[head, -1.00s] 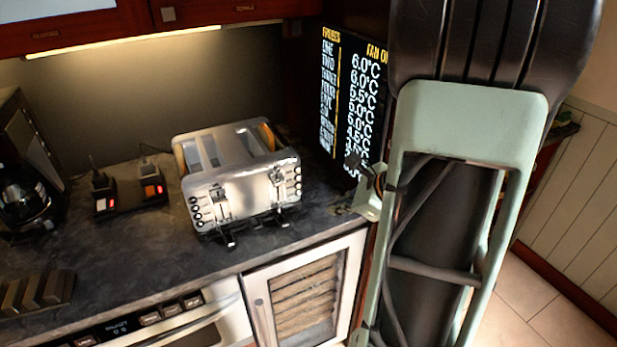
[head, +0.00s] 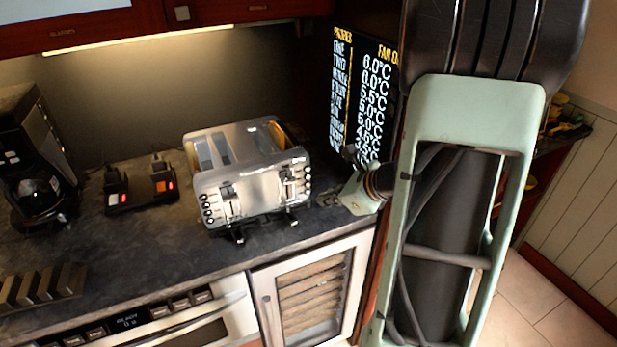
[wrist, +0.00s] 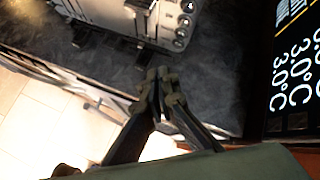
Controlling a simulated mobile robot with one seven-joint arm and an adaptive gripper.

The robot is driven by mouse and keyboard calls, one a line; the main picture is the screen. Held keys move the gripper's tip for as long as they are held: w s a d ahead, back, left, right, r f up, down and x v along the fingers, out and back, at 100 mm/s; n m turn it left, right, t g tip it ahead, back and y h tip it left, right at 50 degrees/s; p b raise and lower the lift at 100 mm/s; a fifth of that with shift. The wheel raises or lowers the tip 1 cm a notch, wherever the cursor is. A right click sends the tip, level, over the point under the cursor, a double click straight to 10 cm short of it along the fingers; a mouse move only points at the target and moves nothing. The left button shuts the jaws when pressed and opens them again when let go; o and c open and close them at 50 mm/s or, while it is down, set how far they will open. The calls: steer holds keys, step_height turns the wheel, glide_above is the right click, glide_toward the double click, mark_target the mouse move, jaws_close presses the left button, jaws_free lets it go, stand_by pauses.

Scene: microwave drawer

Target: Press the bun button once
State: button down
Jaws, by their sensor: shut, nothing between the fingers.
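The silver toaster (head: 245,188) stands on the dark counter in the head view, with bread slots on top and a column of round black buttons on each side of its front. The right button column (head: 303,183) faces my gripper. Button labels are too small to read, so I cannot tell which one is bun. My gripper (head: 324,200) is just right of the toaster, partly hard to make out. In the wrist view, my gripper (wrist: 160,75) has its fingertips together and empty over the counter, apart from the toaster buttons (wrist: 183,20) at the top.
A dark display panel (head: 362,95) stands behind my gripper. A two-part device with red lights (head: 140,190) and a coffee maker (head: 40,175) are to the left. The counter's front edge and a glass-door cabinet (head: 312,295) lie below the toaster.

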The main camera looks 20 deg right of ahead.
steer(key=shift+w+a, duration=0.1)
steer(key=shift+w, duration=2.75)
steer(key=shift+w, duration=0.15)
steer(key=shift+w, duration=0.25)
steer(key=shift+w, duration=0.4)
steer(key=shift+s, duration=0.8)
steer(key=s+b, duration=0.1)
steer(key=s, duration=0.4)
steer(key=shift+b, duration=0.3)
